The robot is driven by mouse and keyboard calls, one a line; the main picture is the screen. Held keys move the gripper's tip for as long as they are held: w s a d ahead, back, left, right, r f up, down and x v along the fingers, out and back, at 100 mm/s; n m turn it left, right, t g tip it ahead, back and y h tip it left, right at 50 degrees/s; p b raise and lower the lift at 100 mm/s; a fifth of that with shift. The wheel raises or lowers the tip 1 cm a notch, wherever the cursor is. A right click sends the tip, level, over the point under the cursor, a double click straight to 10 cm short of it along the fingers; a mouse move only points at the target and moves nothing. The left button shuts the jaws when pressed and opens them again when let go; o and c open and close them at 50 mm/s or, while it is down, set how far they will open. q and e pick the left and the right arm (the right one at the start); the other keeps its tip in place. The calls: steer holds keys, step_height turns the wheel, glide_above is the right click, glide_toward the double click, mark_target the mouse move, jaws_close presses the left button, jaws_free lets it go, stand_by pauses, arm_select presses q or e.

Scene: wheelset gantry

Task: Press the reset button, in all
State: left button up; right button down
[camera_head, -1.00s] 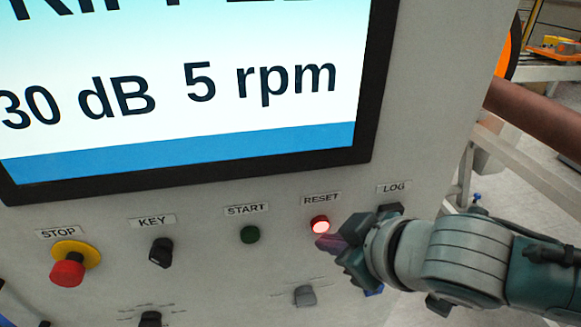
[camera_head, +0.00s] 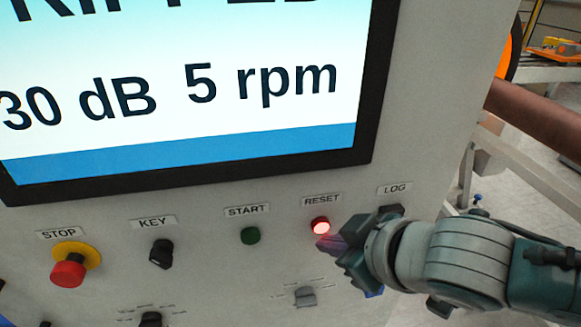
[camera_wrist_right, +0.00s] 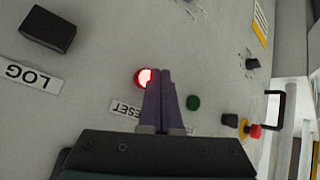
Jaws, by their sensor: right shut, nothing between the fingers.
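The reset button (camera_head: 320,226) is a small round button, glowing red, under the RESET label (camera_head: 322,200) on the grey panel. My right gripper (camera_head: 325,243) comes in from the right, its purple fingertips just below the button in the head view. In the right wrist view the closed fingers (camera_wrist_right: 160,75) point at the panel, and the lit button (camera_wrist_right: 142,78) shows beside their tips, partly covered by them. I cannot tell whether the tips touch the panel. The right gripper is shut and empty. My left gripper is not in view.
The green START button (camera_head: 250,235), the black KEY switch (camera_head: 161,253) and the red STOP button (camera_head: 68,272) sit left of reset. The black LOG control (camera_head: 390,210) is right of it, partly behind my gripper. A large screen (camera_head: 180,90) is above. A grey knob (camera_head: 305,296) is below.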

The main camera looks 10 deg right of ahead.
stand_by(0.6)
steer(key=shift+w, duration=0.1)
steer(key=shift+w, duration=0.35)
steer(key=shift+w+b, duration=0.35)
steer(key=shift+w, duration=0.05)
stand_by(0.6)
steer(key=shift+s, duration=0.1)
steer(key=shift+s+p, duration=0.65)
steer(key=shift+s, duration=0.05)
steer(key=shift+s+r, duration=0.1)
